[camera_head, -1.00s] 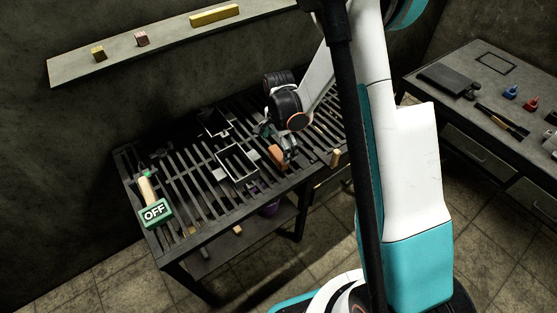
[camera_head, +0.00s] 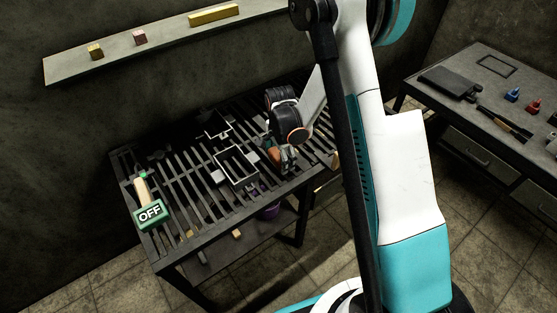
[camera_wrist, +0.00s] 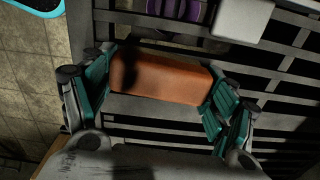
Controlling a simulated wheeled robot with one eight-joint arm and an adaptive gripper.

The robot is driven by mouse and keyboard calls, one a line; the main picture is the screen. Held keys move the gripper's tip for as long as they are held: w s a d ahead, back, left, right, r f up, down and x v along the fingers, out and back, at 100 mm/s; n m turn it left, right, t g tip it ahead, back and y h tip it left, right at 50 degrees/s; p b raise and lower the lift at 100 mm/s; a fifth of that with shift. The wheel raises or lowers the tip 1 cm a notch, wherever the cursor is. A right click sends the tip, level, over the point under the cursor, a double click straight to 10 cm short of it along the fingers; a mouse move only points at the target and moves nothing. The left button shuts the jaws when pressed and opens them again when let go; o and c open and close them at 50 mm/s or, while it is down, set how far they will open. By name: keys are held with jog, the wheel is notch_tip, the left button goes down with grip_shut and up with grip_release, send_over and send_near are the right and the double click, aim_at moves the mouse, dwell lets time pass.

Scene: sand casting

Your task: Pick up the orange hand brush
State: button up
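The orange hand brush (camera_wrist: 160,78) lies on the slatted table, a block with an orange-brown face. In the head view the brush (camera_head: 273,154) shows only in part, beside and behind my fingers. My gripper (camera_head: 282,160) is low over the table at the brush. In the wrist view my gripper (camera_wrist: 162,88) has one teal finger at each end of the brush, very close to it. The fingers are spread about the brush's width; firm contact cannot be made out. A dark shadow falls across the brush's left part.
Metal frames (camera_head: 238,184) stand on the slatted table (camera_head: 190,236) left of my gripper. A green-and-cream object marked OFF (camera_head: 149,213) lies at its left end. A purple thing (camera_head: 270,211) is below. A shelf (camera_head: 120,57) hangs behind; a second table (camera_head: 420,103) stands right.

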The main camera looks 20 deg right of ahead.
jog(key=shift+r, duration=0.1)
notch_tip(320, 180, up, 20)
jog(key=p, duration=0.7)
